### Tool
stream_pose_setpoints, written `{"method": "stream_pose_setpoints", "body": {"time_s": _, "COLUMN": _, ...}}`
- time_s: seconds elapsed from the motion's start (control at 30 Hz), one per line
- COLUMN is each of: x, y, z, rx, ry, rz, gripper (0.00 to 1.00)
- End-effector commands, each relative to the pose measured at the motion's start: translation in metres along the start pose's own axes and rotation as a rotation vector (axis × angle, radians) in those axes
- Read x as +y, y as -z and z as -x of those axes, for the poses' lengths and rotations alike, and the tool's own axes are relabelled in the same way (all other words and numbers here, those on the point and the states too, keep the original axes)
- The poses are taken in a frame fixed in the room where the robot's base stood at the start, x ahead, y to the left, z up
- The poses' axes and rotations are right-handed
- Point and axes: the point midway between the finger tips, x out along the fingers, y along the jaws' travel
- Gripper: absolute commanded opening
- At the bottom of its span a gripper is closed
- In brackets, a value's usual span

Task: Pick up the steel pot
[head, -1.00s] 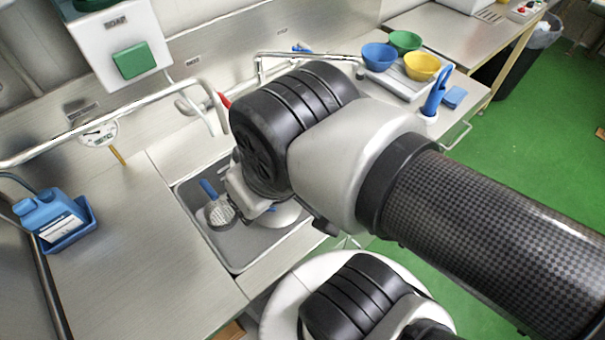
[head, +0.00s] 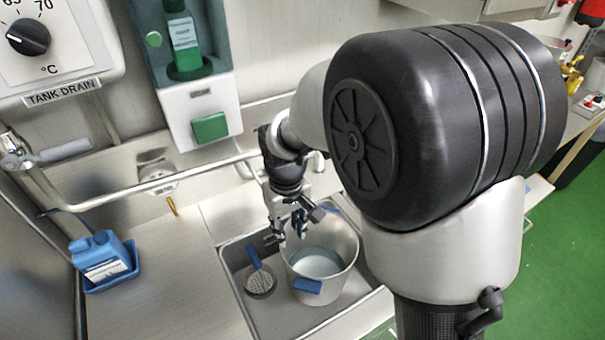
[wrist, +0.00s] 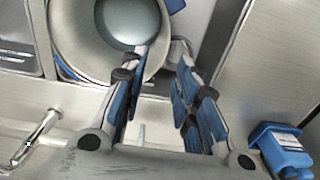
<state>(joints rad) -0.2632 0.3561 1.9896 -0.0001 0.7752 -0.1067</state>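The steel pot (head: 345,245) stands upright in the sink in the head view, pale inside, with a blue grip (head: 307,286) on its near side. It also shows at the top left of the wrist view (wrist: 72,42). My gripper (head: 289,228) is above the pot's far left rim in the head view. In the wrist view my gripper (wrist: 163,58) is open, with its blue-padded fingers apart and the left fingertip overlapping the pot's rim. I cannot tell whether they touch. My arm hides part of the pot's right surroundings.
A strainer-like tool (head: 260,280) with a blue handle lies in the sink (head: 243,262) left of the pot. A blue jug (head: 100,252) in a blue tray stands on the left counter. A pipe rail (head: 120,203) runs behind the sink. The left counter is mostly clear.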

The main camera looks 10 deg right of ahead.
Motion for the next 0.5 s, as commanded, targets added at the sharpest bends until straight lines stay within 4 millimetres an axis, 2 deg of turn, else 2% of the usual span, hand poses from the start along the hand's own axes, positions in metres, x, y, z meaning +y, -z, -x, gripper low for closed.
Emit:
{"method": "stream_pose_setpoints", "body": {"time_s": 0.27, "x": -0.005, "y": 0.006, "z": -0.039, "rx": -0.026, "ry": 0.003, "rz": 0.019, "gripper": 0.28}}
{"method": "stream_pose_setpoints", "body": {"time_s": 0.5, "x": -0.005, "y": 0.005, "z": -0.092, "rx": -0.026, "ry": 0.003, "rz": 0.019, "gripper": 0.28}}
